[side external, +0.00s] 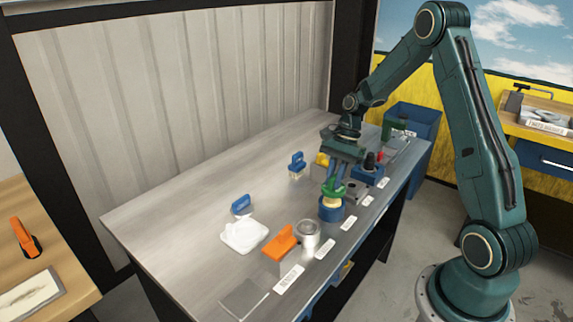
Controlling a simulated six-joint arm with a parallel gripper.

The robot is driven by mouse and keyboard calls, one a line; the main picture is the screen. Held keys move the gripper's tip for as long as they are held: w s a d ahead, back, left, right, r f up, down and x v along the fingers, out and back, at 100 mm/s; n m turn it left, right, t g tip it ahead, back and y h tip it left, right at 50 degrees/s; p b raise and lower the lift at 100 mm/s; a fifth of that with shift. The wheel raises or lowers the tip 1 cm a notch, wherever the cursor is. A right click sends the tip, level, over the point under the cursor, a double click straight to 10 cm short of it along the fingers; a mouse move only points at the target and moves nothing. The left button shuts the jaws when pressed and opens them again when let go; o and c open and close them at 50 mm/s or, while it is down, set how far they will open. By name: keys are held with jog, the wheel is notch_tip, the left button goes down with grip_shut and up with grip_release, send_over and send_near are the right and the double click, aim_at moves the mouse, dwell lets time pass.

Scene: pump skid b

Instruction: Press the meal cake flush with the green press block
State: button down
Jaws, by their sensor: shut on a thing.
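My gripper (337,178) points down over the front half of the metal bench and is shut on the green press block (333,190). Below the block is a blue round holder (330,213) with the pale yellow meal cake (332,203) showing at its top. The block is right above the cake; I cannot tell whether they touch. The cake's top looks at or slightly above the holder's rim, and the block hides part of it.
A metal can (307,234) and an orange block (281,242) stand left of the holder. A blue block with a black knob (369,170) stands to the right. The bench's back left is clear.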

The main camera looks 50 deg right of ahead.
dwell(0.4)
jog(key=shift+f, duration=1.05)
jog(key=shift+f, duration=0.8)
dwell(0.7)
jog(key=shift+r, duration=1.55)
jog(key=shift+w, duration=0.1)
